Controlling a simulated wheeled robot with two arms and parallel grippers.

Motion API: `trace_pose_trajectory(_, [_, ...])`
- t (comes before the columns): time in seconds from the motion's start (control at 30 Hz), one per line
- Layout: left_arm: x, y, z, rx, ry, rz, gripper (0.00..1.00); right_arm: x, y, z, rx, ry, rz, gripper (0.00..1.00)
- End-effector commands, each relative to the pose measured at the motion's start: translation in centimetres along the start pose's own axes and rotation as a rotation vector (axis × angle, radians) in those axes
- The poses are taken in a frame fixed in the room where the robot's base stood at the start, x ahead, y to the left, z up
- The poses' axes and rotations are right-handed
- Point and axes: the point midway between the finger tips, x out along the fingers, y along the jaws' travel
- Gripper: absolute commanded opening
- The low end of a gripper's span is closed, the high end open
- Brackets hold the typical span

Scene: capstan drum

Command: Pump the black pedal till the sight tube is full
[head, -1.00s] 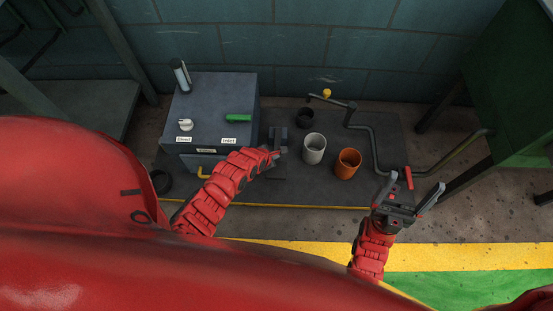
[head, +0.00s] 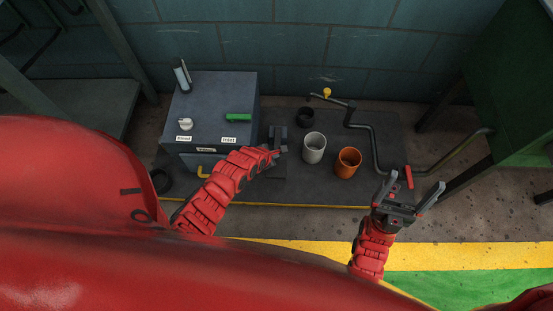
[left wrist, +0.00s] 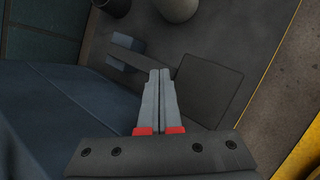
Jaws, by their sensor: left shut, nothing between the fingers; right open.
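My left gripper (head: 281,150) is shut and empty, low beside the right side of a grey box. In the left wrist view its closed fingers (left wrist: 160,75) point at a flat dark plate (left wrist: 212,90) and a grey upright block (left wrist: 128,50), which look like parts of the black pedal. In the head view the block (head: 278,134) stands just beyond the fingertips; I cannot tell whether they touch it. The sight tube (head: 182,76) stands on the box's back left; its fill level is too small to read. My right gripper (head: 403,197) is open and empty, at the front right.
The grey box (head: 210,95) carries a white knob (head: 185,124) and a green handle (head: 238,117). A grey cup (head: 314,148), an orange cup (head: 348,162) and a black cup (head: 305,118) stand right of the pedal.

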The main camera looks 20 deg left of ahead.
Motion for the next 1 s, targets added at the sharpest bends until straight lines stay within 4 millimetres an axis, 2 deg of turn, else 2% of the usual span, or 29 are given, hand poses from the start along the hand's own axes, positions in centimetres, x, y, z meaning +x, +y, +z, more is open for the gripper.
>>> trace_pose_trajectory(0.73, [0.0,0.0,0.0,0.0,0.0,0.0,0.0,0.0,0.0,0.0,0.0,0.0,0.0,0.88])
trace_pose_trajectory(1.0, [0.34,-0.33,-0.44,-0.004,0.004,-0.003,0.0,0.67,0.04,-0.11,0.0,0.0,0.0,0.88])
